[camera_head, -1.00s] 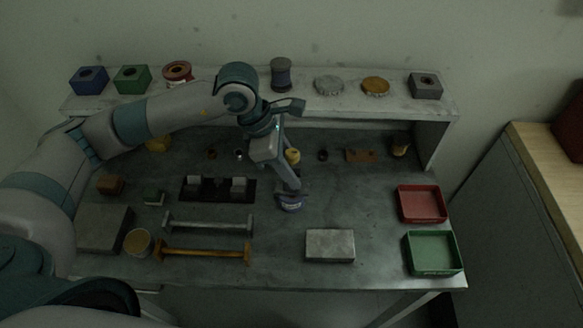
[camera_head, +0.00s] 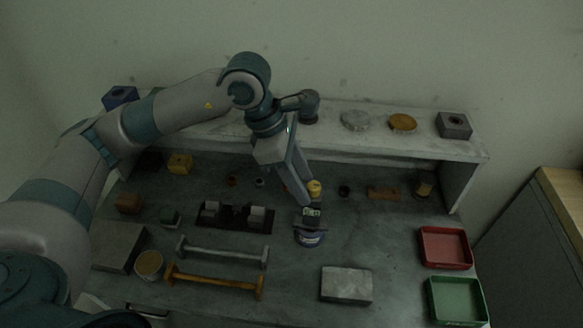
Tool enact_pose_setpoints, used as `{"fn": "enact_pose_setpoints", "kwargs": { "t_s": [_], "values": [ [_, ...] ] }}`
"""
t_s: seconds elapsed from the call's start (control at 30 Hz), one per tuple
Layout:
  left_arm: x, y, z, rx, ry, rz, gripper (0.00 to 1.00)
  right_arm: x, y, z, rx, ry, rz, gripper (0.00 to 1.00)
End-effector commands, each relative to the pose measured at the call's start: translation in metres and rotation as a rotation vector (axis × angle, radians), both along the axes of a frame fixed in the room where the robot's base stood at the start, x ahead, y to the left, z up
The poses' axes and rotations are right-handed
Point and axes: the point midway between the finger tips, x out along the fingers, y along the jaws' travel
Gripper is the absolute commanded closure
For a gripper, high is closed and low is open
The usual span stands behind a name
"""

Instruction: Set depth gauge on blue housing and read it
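A round blue piece (camera_head: 309,239) with a pale label on its side stands mid-bench; I take it as the blue housing. A small dark gauge (camera_head: 311,215) with a lit greenish display sits on top of it; the digits are too small to read. My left gripper (camera_head: 306,196) is just above and behind the gauge, pointing down. Its fingers look spread, with nothing visible between them, and the tips appear clear of the gauge. A blue block (camera_head: 121,96) also stands on the back shelf, partly behind my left arm. My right gripper is not in view.
A yellow piece (camera_head: 315,188) stands close behind the fingers. A grey block (camera_head: 346,286), red tray (camera_head: 446,248) and green tray (camera_head: 457,300) are to the right. A dark rack (camera_head: 232,217) and two bars, grey (camera_head: 222,253) and orange (camera_head: 213,282), lie left.

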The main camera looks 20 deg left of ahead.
Motion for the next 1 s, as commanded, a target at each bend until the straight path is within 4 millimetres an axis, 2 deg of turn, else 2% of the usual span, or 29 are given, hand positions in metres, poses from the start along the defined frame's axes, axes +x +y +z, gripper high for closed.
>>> {"fn": "enact_pose_setpoints", "kwargs": {
  "t_s": [0.03,0.2,0.4,1.0],
  "values": [
    [0.000,0.004,0.006,-0.001,-0.007,0.000,0.60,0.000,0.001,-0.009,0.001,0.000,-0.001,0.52],
    [-0.003,0.014,0.032,0.000,-0.004,0.001,0.60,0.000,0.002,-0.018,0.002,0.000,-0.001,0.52],
    [-0.006,0.019,0.048,0.000,0.000,-0.001,0.60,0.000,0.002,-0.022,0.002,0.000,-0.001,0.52],
    [-0.006,0.020,0.051,0.000,0.001,0.000,0.60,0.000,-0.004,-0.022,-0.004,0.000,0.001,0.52]
  ]
}}
